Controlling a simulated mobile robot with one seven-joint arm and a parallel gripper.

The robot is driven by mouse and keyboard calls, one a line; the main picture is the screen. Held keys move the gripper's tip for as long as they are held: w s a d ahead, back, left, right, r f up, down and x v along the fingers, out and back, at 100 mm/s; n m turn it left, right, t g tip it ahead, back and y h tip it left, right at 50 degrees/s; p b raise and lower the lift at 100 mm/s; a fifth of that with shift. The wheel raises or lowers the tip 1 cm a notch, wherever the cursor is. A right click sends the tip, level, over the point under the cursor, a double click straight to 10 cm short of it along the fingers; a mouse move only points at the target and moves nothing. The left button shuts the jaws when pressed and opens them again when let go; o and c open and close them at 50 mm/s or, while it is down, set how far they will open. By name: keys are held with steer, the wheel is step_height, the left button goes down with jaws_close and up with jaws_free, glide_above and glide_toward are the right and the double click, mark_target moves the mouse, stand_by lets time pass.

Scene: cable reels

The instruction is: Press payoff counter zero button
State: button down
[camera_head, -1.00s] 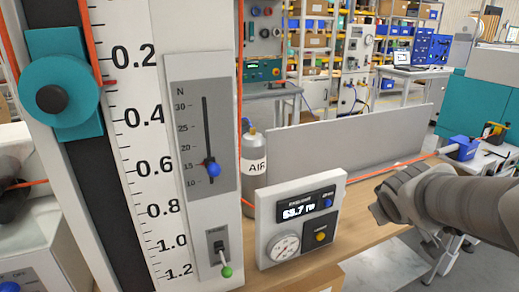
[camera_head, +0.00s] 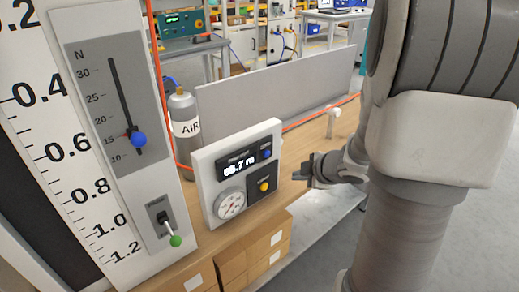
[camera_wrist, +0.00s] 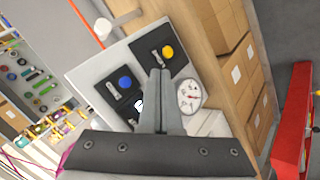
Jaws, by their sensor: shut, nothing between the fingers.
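The payoff counter (camera_head: 209,148) is an upright white panel on the wooden bench, with a lit display (camera_head: 238,167) reading about 68.7 m. A blue button (camera_head: 266,153) sits right of the display. A yellow button (camera_head: 264,186) and a round gauge (camera_head: 230,205) are below. My gripper (camera_head: 302,168) is right of the panel, apart from it, shut and empty. In the wrist view, my shut fingertips (camera_wrist: 160,72) appear between the blue button (camera_wrist: 125,83) and the yellow button (camera_wrist: 168,51). The fingers partly cover the panel, including the display.
A white scale tower with a blue-knob slider (camera_head: 138,139) and a green-tipped lever (camera_head: 175,240) stands left. A grey AIR cylinder (camera_head: 183,128) stands behind the counter. An orange cable (camera_head: 318,116) runs behind it. Cardboard boxes (camera_head: 255,262) are below the bench edge.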

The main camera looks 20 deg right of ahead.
mark_target(267, 154)
steer(key=w+a, duration=0.3)
steer(key=w, duration=0.5)
steer(key=shift+w, duration=0.2)
steer(key=shift+w, duration=0.1)
stand_by(2.1)
steer(key=shift+w+a, duration=0.15)
steer(key=shift+w, duration=0.15)
steer(key=shift+w+a+p, duration=0.15)
steer(key=shift+w+p, duration=0.15)
steer(key=shift+w, duration=0.1)
stand_by(0.6)
stand_by(0.3)
steer(key=shift+s+d, duration=0.25)
steer(key=shift+s, duration=0.55)
steer(key=shift+s, duration=0.1)
